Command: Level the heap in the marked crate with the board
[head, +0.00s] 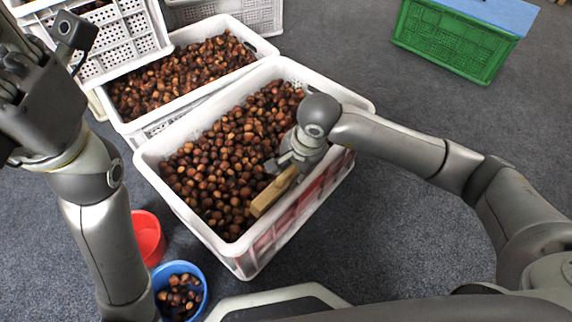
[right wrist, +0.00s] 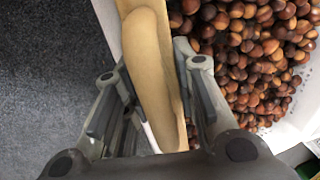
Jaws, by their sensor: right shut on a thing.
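The white crate (head: 150,160) with red on its near right side stands in the middle of the head view, filled with brown chestnuts (head: 228,152). My right gripper (head: 292,168) is over its right part, shut on the wooden board (head: 270,196). The board is on edge at the near right side of the heap, low against the chestnuts; its lower edge is hidden. In the right wrist view the board (right wrist: 152,70) runs between the fingers, with chestnuts (right wrist: 255,50) to its right. My left gripper (head: 40,75) is raised at the left, apparently open and empty.
A second white crate of chestnuts (head: 262,47) stands right behind, with more white crates (head: 115,42) at the back left. A red bowl (head: 148,240) and a blue bucket (head: 203,290) holding chestnuts stand at front left. A green crate (head: 450,45) stands back right. Floor at right is clear.

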